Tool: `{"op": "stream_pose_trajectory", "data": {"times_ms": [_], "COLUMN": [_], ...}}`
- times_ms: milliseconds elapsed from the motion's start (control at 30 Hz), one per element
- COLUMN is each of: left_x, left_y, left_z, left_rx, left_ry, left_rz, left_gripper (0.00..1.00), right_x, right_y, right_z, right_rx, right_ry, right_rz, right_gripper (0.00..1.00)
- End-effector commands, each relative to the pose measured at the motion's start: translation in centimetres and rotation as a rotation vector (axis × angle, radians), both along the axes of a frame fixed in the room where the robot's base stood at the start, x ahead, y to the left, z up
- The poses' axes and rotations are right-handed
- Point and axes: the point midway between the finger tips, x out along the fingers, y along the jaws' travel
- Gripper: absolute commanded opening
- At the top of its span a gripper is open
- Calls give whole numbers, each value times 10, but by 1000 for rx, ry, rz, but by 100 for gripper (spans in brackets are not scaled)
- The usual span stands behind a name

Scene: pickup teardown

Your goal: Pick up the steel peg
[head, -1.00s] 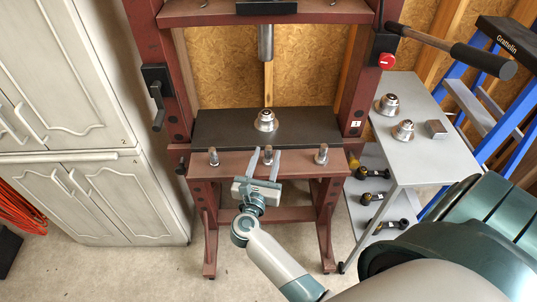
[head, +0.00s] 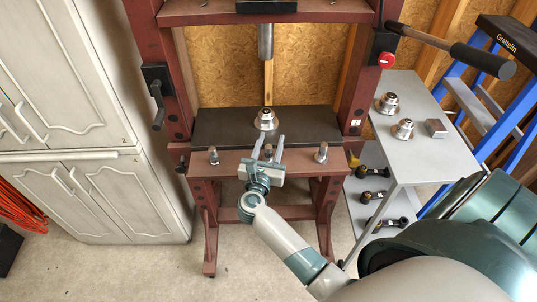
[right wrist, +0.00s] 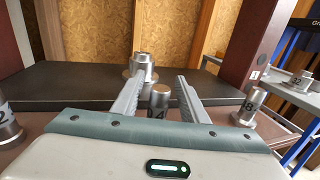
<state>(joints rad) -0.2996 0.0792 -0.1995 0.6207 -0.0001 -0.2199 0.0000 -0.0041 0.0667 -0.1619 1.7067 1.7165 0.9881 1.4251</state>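Several short steel pegs stand upright along the red front beam of the press: a left one (head: 213,155), a middle one (head: 268,152) and a right one (head: 321,153). My right gripper (head: 268,140) is open, with its fingers on either side of the middle peg. In the right wrist view, the middle peg (right wrist: 160,97) stands between the open fingers of the right gripper (right wrist: 160,80), with gaps to both. Its lower part is hidden by the gripper body, and its label is partly covered. My left gripper is not in view.
A flanged steel part (head: 266,120) sits on the black press plate (head: 220,130) just behind the middle peg. The press ram (head: 265,42) hangs above. A grey side table (head: 410,160) at right holds more steel parts. White cabinets (head: 90,200) stand at left.

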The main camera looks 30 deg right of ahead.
Motion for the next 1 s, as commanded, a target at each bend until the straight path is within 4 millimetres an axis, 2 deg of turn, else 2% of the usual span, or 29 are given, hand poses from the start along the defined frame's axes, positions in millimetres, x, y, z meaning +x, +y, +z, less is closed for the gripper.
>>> {"op": "stream_pose_trajectory", "data": {"times_ms": [133,567,733,1000], "left_x": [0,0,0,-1], "left_y": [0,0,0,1], "left_z": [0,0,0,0], "left_rx": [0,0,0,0], "left_ry": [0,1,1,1], "left_rz": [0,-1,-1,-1], "left_gripper": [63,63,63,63], "right_x": [5,5,5,5], "right_y": [-5,-5,-5,-5], "right_z": [0,0,0,1], "right_rx": [0,0,0,0], "right_ry": [0,0,0,-1], "right_rz": [0,0,0,0], "right_gripper": [40,40,1,0]}}
